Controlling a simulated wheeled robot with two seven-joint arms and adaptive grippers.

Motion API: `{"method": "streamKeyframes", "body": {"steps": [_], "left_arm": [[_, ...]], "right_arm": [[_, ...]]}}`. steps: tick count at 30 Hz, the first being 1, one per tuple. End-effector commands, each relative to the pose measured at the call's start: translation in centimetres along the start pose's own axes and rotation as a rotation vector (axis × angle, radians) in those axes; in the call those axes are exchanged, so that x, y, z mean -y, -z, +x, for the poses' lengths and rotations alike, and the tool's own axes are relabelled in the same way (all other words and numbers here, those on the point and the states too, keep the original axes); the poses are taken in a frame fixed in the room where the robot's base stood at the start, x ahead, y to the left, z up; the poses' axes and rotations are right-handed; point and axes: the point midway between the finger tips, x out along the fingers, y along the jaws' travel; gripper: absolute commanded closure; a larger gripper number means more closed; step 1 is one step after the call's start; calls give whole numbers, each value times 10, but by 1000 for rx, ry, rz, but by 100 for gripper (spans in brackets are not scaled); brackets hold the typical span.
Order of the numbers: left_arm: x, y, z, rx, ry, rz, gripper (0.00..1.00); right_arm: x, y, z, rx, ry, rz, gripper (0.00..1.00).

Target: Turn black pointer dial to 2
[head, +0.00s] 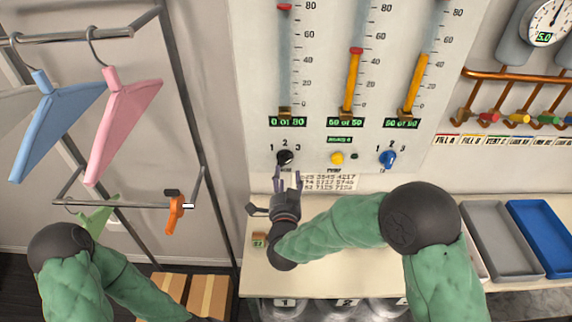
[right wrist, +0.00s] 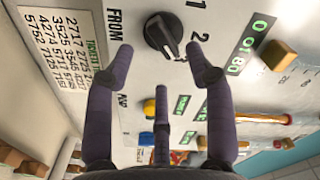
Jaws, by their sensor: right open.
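The black pointer dial (head: 285,157) is on the white wall panel, below the left gauge, with 1, 2 and 3 printed around it. It also shows in the right wrist view (right wrist: 164,34), beside the word FROM, with a light mark on its dark knob. I cannot tell surely which number it points at. My right gripper (head: 287,182) is just below the dial in the head view. Its purple fingers (right wrist: 162,50) are open and spread, with the dial beyond the gap, and they hold nothing. My left arm is at lower left; its gripper is out of view.
A yellow button (head: 337,158) and a blue dial (head: 387,158) are to the right on the panel. A printed number sheet (head: 330,182) is below. A small block (head: 259,240) is on the shelf (head: 320,270). Hangers (head: 125,115) hang at left; grey (head: 500,240) and blue trays (head: 545,235) are at right.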

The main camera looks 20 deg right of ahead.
Motion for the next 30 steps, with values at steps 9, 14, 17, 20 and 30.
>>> {"method": "streamKeyframes", "body": {"steps": [9,14,17,20,30], "left_arm": [[1,1,2,-1,0,0,60],[1,1,3,-1,0,0,60],[1,1,3,-1,0,0,60],[1,1,3,-1,0,0,60],[1,1,3,-1,0,0,60]], "right_arm": [[-1,0,47,0,-1,0,46],[-1,0,56,0,-1,0,46],[0,0,58,1,-1,0,46],[0,0,58,1,0,0,46],[0,0,58,1,-1,0,100]]}}
